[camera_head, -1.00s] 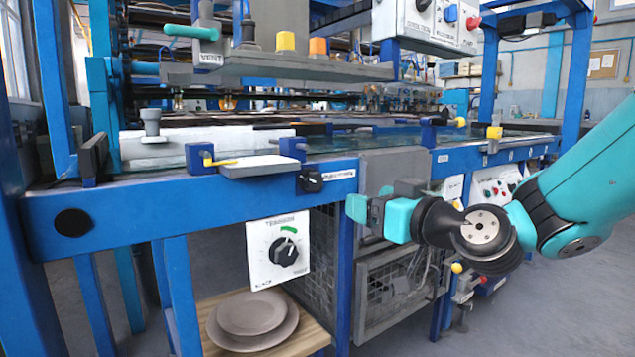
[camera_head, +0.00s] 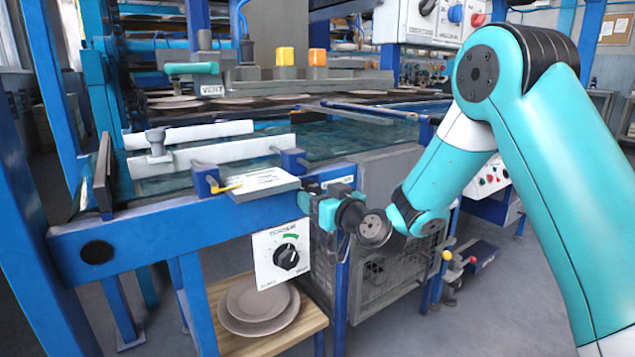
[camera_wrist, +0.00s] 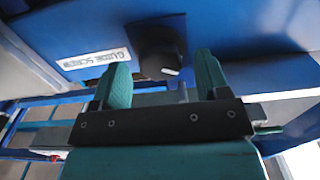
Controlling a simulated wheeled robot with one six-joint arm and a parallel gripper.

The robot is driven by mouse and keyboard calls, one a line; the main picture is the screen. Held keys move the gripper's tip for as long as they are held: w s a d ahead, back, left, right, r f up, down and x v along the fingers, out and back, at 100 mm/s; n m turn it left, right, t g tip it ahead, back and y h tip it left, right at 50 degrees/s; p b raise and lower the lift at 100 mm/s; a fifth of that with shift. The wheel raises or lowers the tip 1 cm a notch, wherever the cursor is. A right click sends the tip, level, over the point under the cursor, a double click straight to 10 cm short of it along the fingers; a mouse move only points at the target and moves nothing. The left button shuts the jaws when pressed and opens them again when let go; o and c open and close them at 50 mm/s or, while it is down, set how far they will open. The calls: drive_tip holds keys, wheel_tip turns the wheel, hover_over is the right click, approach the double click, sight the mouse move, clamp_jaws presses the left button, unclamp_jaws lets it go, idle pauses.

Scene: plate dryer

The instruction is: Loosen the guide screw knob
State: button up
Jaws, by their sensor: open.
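The guide screw knob is a round black knob (camera_wrist: 160,52) on the blue frame rail. In the wrist view it sits just beyond and between my fingertips, beside a white label (camera_wrist: 95,60) reading "GUIDE SCREW". My gripper (camera_wrist: 163,72) is open, with one teal finger on each side of the knob's line and no visible contact. In the head view my gripper (camera_head: 310,205) is at the front of the blue rail (camera_head: 180,218), and it hides the knob there.
A tension dial panel (camera_head: 267,262) hangs below the rail, left of my gripper. Stacked plates (camera_head: 235,325) sit on a wooden shelf (camera_head: 300,332) underneath. A metal flap with a yellow handle (camera_head: 226,189) is above. Wire mesh (camera_head: 320,270) lies under my gripper.

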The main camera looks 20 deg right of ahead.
drive_tip(key=shift+w+a, duration=0.25)
drive_tip(key=shift+w, duration=0.4)
drive_tip(key=c, duration=0.9)
